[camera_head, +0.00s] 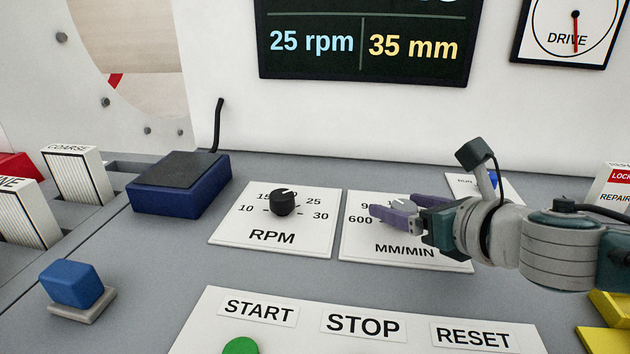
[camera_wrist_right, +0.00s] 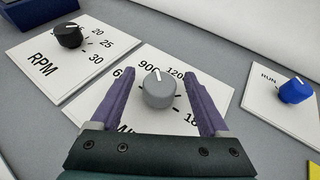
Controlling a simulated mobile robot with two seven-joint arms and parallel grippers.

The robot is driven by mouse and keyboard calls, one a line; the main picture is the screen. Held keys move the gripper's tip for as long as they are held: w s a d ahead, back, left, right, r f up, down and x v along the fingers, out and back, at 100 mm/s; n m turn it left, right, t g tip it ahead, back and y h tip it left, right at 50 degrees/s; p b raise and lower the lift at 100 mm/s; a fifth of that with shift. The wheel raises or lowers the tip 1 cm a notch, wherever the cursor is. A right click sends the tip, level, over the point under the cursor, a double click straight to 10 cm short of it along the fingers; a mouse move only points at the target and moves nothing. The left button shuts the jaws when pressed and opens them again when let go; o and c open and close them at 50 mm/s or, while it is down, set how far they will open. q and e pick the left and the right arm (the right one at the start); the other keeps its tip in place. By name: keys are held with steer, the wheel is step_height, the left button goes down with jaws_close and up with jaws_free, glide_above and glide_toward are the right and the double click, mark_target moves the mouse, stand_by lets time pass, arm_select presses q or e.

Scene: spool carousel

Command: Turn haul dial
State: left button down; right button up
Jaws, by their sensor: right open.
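The haul dial is a grey round knob (camera_wrist_right: 159,89) with a white pointer line, on a white MM/MIN plate (camera_head: 370,247). In the right wrist view its pointer aims between 900 and 1200. In the head view the knob (camera_head: 402,200) is mostly hidden by my right gripper. My right gripper (camera_head: 392,207) has purple fingers and is open. In the right wrist view its fingers (camera_wrist_right: 158,92) stand on both sides of the knob, with a visible gap on each side. My left gripper is not in view.
The black RPM knob (camera_head: 282,203) sits on its plate to the left. A blue RUN knob (camera_wrist_right: 295,90) is to the right. A blue box (camera_head: 180,186) and a blue block (camera_head: 72,283) stand further left. A START, STOP, RESET panel (camera_head: 300,338) lies in front.

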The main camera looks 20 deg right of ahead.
jaws_close()
stand_by(0.8)
